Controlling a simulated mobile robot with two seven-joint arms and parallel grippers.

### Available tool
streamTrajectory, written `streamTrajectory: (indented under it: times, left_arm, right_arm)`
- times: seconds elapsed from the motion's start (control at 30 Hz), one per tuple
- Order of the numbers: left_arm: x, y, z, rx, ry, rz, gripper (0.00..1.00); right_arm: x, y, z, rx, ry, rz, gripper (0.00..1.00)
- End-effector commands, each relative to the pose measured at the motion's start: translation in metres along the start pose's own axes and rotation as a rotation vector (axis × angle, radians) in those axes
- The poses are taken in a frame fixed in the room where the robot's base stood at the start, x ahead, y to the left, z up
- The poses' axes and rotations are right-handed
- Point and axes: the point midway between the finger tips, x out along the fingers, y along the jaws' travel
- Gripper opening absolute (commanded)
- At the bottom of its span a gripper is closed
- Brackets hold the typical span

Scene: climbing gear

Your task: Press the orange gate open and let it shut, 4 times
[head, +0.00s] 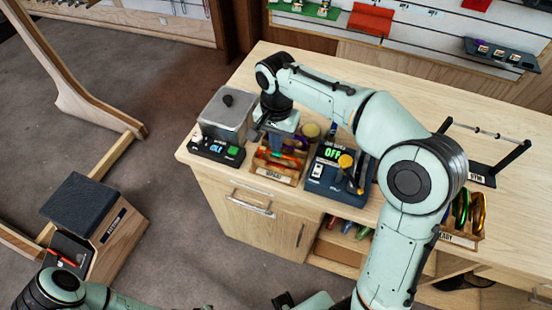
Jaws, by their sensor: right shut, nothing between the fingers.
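My right gripper (275,147) reaches down over a small wooden tray (270,178) on the counter. It is shut and holds nothing. Coloured carabiners lie in the tray under and beside the fingers, among them an orange-red one (290,161). The gripper partly covers them, so I cannot tell which part is the gate, whether it is open or shut, or whether the fingertips touch it. Right of the tray stands a dark blue device (325,184) with a green display reading "OFF" and a yellow knob (346,161). Parts of my left arm show at the lower left; its gripper is not in view.
A grey-lidded container (228,112) stands left of the tray, behind a black box with a green display (217,150). The counter (300,62) is clear at the back. A wooden box (105,235) stands at the lower left.

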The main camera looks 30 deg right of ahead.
Motion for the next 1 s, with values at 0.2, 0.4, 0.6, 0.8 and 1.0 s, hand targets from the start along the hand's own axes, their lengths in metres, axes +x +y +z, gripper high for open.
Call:
streamTrajectory:
  times: [0.2,0.4,0.6,0.8,1.0]
  left_arm:
    - [-0.002,0.001,-0.001,0.001,0.002,0.001,0.43]
    - [-0.002,0.001,-0.001,0.000,0.001,0.000,0.43]
    - [0.001,0.000,0.000,0.000,0.000,0.000,0.43]
    - [0.004,-0.002,0.002,-0.001,-0.003,-0.001,0.43]
    - [0.008,-0.004,0.003,-0.002,-0.005,-0.002,0.43]
  right_arm:
    - [0.000,0.000,0.000,-0.001,0.000,0.000,0.00]
    - [0.000,0.000,0.000,0.000,0.000,0.000,0.00]
    - [0.004,0.000,0.000,0.000,-0.001,0.001,0.00]
    - [0.011,0.000,0.000,0.000,-0.001,0.002,0.00]
    - [0.017,0.000,0.000,0.000,-0.001,0.001,0.00]
